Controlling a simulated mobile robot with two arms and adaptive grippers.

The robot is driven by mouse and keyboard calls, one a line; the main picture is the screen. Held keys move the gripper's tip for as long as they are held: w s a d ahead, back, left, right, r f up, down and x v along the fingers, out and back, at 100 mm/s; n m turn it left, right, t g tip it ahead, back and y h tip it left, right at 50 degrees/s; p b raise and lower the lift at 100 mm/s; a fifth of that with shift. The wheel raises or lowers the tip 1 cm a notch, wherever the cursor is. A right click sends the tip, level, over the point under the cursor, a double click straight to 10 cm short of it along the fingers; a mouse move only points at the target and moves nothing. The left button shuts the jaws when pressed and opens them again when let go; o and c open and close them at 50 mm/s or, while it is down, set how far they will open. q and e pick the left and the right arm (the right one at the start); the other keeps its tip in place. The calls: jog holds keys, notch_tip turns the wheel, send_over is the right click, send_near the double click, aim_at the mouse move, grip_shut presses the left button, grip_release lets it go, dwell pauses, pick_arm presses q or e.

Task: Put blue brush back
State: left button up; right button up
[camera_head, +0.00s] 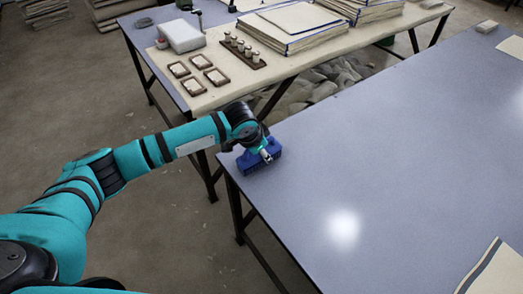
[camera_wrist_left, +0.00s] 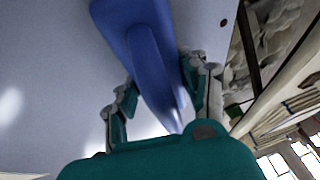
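The blue brush (camera_head: 258,160) is at the near left corner of the large grey table, with its bristle block low at the table surface. I cannot tell whether it rests on the table or is just above it. My left gripper (camera_head: 266,154) is directly over it, pointing down. In the left wrist view the brush (camera_wrist_left: 135,25) fills the space between the fingers, with its raised handle running toward the palm. The fingers of the left gripper (camera_wrist_left: 158,78) close in on both sides of the handle and appear to touch it. My right gripper is not in view.
The grey table (camera_head: 370,130) is mostly bare, with a folded cloth (camera_head: 496,272) at its near right. A second table (camera_head: 205,98) behind holds small framed pieces (camera_head: 190,86), a peg rack (camera_head: 241,50), a white block (camera_head: 181,36) and stacked fabric sheets (camera_head: 292,25). Fabric scraps lie between the tables.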

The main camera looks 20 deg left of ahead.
pick_arm(q)
jog(key=o, duration=0.5)
jog(key=v, duration=1.2)
jog(key=shift+r+p, duration=0.15)
jog(key=shift+p, duration=0.25)
